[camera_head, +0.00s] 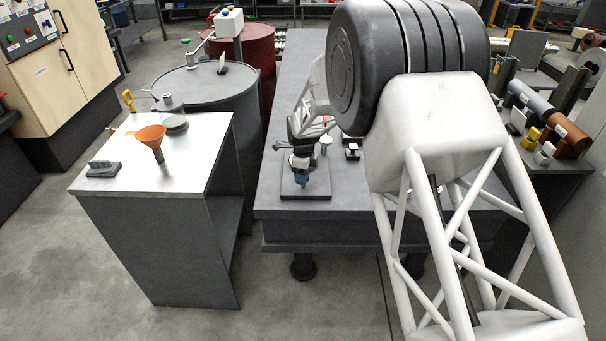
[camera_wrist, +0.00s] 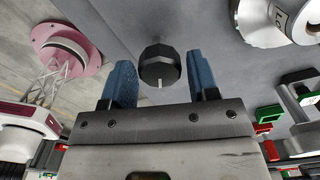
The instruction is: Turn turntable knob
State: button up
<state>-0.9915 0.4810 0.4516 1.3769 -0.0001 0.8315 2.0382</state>
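In the wrist view, a black faceted knob (camera_wrist: 160,66) with a pale pointer line stands out from a grey surface. My gripper (camera_wrist: 160,74) has its two blue fingers apart, one on each side of the knob. Gaps show between the knob and both fingers, so it is not gripped. In the head view, my gripper (camera_head: 304,181) is low over a dark square plate (camera_head: 292,193) on the grey workbench (camera_head: 350,190). The knob cannot be made out there. I cannot tell which part is the turntable.
Small instruments (camera_head: 352,151) stand on the bench right of my gripper. A grey barrel (camera_head: 215,88) and a red barrel (camera_head: 258,45) stand behind. The bench's front-left edge is close.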

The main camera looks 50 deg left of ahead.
jog(key=shift+o, duration=1.1)
jog(key=shift+r, duration=3.9)
jog(key=shift+n, duration=0.3)
